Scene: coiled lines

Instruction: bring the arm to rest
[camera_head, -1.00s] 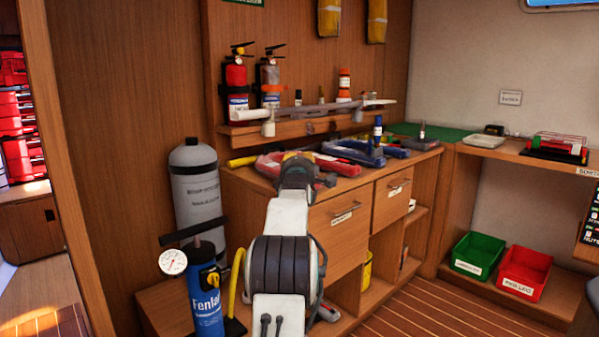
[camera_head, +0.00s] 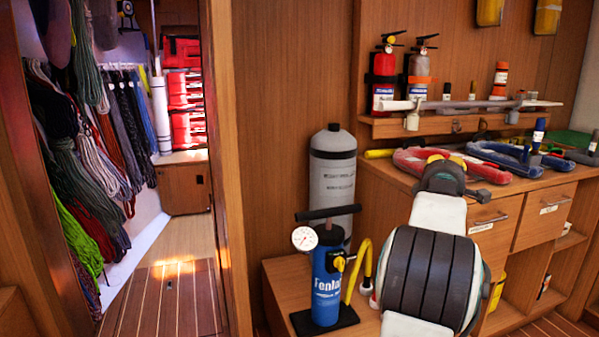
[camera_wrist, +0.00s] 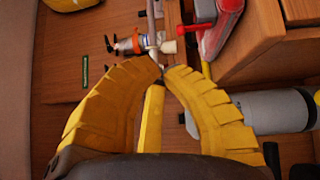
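My arm stretches forward in the head view, over the front of the wooden counter (camera_head: 480,230). In the wrist view my gripper (camera_wrist: 164,68) has yellow ribbed fingers whose tips come together. A yellow bar between them looks like a third finger. I see nothing held at the tips. In the head view the arm mostly hides the gripper; only a bit of yellow shows at its far end.
A blue pump (camera_head: 326,285) and a grey cylinder (camera_head: 333,180) stand left of my arm. Two fire extinguishers (camera_head: 384,80) stand on the wall shelf. The doorway floor (camera_head: 170,300) at left is clear.

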